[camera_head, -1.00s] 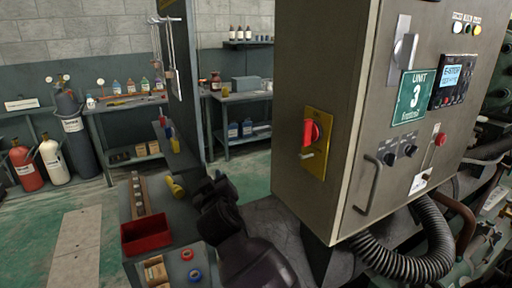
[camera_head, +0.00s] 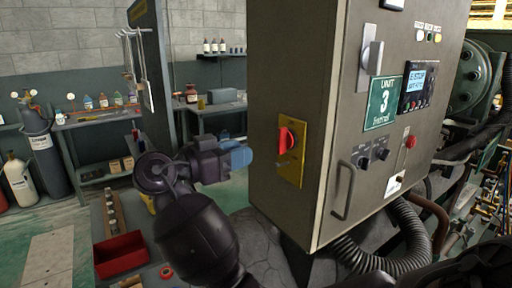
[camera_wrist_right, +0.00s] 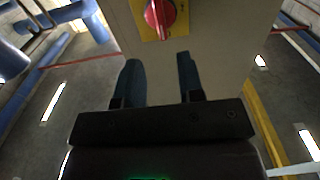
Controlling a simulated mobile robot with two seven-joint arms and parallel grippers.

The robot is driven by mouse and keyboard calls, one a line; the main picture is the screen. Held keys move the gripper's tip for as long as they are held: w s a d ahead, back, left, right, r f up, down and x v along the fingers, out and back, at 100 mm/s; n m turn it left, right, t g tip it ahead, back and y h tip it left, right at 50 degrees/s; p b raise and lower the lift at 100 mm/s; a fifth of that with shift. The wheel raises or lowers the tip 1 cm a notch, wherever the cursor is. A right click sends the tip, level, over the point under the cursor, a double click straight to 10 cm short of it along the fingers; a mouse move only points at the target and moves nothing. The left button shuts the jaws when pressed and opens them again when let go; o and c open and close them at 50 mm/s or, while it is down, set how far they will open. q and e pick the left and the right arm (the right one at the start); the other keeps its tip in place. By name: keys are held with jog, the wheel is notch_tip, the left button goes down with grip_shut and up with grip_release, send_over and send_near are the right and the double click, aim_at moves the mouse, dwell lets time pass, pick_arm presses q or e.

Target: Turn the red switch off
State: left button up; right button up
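The red switch (camera_head: 285,140) is a rotary handle on a yellow plate (camera_head: 292,171), on the narrow left side of the grey cabinet. Its handle looks close to upright. In the right wrist view the red switch (camera_wrist_right: 160,14) is at the top centre, beyond the fingertips. My right gripper (camera_head: 246,156) is left of the switch, pointing at it, with a gap between. In the wrist view my right gripper (camera_wrist_right: 160,72) has its two blue fingers apart with nothing between them. My left gripper is not in view.
The grey cabinet (camera_head: 265,80) carries a green "UNIT 3" sign (camera_head: 381,102), a door handle (camera_head: 342,190) and a red button (camera_head: 410,142) on its front. A corrugated hose (camera_head: 375,258) runs below. A red bin (camera_head: 121,255) is at lower left. Gas cylinders stand far left.

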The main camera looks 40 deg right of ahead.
aim_at(278, 142)
jog(key=d, duration=0.3)
jog(key=d+p, duration=0.1)
jog(key=d, duration=0.2)
jog(key=s+d, duration=0.1)
jog(key=d, duration=0.1)
jog(key=shift+d, duration=0.4)
grip_shut()
jog(key=shift+n+p, duration=0.3)
jog(key=shift+p, duration=0.25)
jog(key=shift+n+p, duration=1.2)
jog(key=shift+p, duration=0.1)
jog(key=shift+n+p, duration=0.8)
jog(key=shift+p, duration=0.05)
